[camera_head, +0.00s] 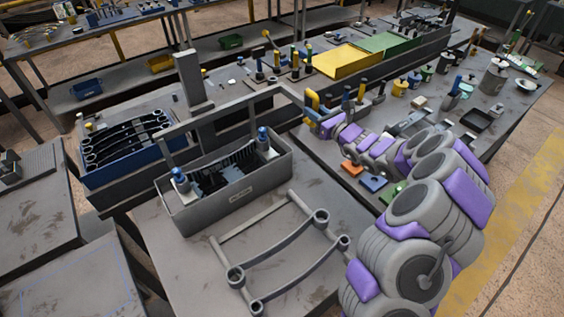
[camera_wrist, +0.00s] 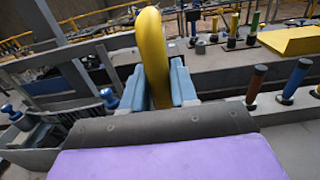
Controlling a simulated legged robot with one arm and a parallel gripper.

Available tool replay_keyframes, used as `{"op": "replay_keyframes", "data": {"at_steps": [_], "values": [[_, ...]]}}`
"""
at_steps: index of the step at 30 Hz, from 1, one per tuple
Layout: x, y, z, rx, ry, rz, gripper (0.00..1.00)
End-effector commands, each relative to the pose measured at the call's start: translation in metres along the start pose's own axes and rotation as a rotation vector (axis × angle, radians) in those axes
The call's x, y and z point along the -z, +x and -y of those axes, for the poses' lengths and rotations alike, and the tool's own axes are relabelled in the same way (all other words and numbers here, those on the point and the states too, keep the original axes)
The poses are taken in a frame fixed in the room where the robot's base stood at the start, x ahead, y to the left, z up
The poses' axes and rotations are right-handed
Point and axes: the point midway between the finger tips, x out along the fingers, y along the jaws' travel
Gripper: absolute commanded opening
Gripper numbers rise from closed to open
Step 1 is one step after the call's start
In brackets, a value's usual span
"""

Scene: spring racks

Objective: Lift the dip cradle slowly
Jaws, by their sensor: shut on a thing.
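The dip cradle appears to be a grey frame (camera_head: 222,112) whose bar spans above a grey tank (camera_head: 240,199) in the head view. A side arm of it runs right to a yellow handle (camera_head: 313,98). My gripper (camera_head: 319,113) is at that handle, right of the tank. In the wrist view the pale blue fingers of my gripper (camera_wrist: 158,82) are shut on the upright, curved yellow handle (camera_wrist: 152,45). A dark toothed part (camera_head: 228,168) shows inside the tank between blue-capped posts. Whether it hangs from the frame is unclear.
Dark leaf springs (camera_head: 122,138) lie in a blue bin (camera_head: 120,184) at left. A grey rack of curved bars with ringed ends (camera_head: 285,262) lies in front of the tank. A yellow tray (camera_head: 348,61) and several upright tools stand behind. My arm covers the right side.

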Motion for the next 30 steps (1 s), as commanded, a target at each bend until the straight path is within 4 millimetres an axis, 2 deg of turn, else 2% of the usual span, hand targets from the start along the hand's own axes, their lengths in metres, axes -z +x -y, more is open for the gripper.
{"op": "replay_keyframes", "data": {"at_steps": [1,30], "values": [[-0.006,0.0,0.002,0.004,-0.002,0.008,0.0],[-0.035,-0.001,0.003,0.005,-0.001,0.007,0.0]]}}
